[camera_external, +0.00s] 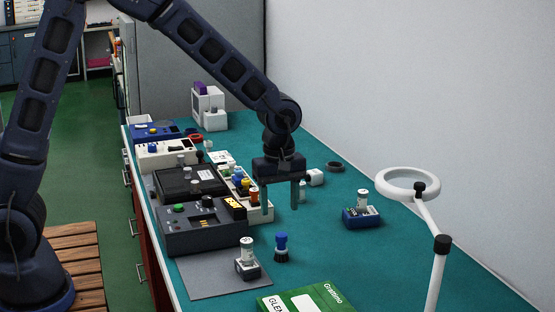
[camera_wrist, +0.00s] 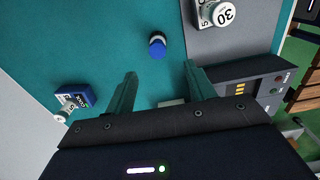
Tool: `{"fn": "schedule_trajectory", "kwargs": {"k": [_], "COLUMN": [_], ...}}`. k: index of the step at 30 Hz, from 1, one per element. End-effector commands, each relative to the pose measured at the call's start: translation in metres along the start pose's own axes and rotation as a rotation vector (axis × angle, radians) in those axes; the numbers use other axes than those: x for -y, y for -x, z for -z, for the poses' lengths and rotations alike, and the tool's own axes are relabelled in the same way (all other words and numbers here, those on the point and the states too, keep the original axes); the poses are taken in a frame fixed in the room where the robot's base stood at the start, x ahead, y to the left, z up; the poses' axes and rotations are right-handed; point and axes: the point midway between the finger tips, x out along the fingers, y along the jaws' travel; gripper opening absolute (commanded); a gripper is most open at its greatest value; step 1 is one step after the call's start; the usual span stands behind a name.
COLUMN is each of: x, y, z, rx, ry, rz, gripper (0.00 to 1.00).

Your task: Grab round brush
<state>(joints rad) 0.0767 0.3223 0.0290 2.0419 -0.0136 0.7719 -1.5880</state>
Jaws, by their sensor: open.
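The round brush (camera_external: 282,247) stands upright on the teal bench top, with a blue handle and a dark round base. In the wrist view the brush (camera_wrist: 157,45) is seen from above, beyond the fingertips and roughly midway between their lines. My gripper (camera_external: 281,207) points down over the bench, behind the brush in the external view, and holds nothing. Its two greenish fingers are apart, and they also show in the wrist view (camera_wrist: 160,76). The brush is apart from both fingers.
A grey mat (camera_external: 205,277) holds a small block with a white-capped item (camera_external: 247,258) left of the brush. A grey device (camera_external: 203,228) stands close to my left finger. A blue block (camera_external: 361,216), magnifier lamp (camera_external: 408,184) and green box (camera_external: 308,299) stand around.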

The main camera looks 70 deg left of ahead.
Motion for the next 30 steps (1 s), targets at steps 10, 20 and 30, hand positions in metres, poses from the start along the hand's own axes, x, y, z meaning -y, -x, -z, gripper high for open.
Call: {"fn": "schedule_trajectory", "kwargs": {"k": [10,20,30], "x": [-0.003,-0.003,-0.003], "y": [-0.038,-0.064,-0.100], "z": [-0.001,-0.001,-0.003], "rx": [0.000,0.000,0.000], "ry": [0.024,0.024,0.023], "rz": [0.009,0.006,0.009], "gripper": [0.55,0.55,0.55]}}
